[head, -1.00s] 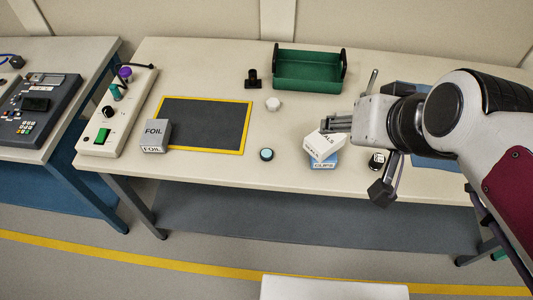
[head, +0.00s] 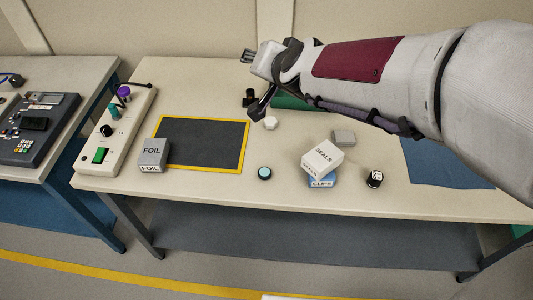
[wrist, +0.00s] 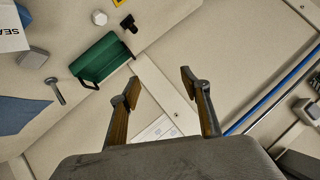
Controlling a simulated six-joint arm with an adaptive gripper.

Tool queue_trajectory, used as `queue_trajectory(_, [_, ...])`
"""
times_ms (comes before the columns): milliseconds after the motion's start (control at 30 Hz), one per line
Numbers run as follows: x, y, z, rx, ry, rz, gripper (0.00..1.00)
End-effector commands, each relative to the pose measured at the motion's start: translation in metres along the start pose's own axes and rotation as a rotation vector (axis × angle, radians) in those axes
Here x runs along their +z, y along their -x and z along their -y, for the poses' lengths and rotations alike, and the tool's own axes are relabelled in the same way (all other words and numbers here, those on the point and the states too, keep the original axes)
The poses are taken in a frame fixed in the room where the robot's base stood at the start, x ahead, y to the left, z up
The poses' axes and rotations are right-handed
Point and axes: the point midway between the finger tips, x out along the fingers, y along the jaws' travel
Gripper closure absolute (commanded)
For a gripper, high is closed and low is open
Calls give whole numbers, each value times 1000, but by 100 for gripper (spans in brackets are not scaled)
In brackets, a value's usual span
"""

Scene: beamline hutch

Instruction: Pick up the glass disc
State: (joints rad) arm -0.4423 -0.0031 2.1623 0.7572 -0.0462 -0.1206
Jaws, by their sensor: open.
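A small round disc (head: 265,173) with a pale blue top and dark rim, which looks like the glass disc, lies on the bench in the head view, just right of the dark mat. It does not show in the wrist view. My gripper (head: 247,56) is up at the back of the bench in the head view, far above and behind the disc. In the wrist view my gripper (wrist: 160,84) has its two fingers apart with nothing between them.
A white SEALS box (head: 322,157) sits on a blue CLIPS box (head: 321,182). A black-and-white item (head: 375,179), grey block (head: 343,137) and white hexagonal piece (head: 270,123) stand nearby. A FOIL box (head: 154,153) overlaps the yellow-edged mat (head: 205,141). The green tray (wrist: 103,60) is partly hidden by my arm.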

Motion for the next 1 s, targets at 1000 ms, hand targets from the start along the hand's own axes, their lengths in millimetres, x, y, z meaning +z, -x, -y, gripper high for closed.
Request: queue_trajectory(1000, [94,-158,0,304,-161,-279,53])
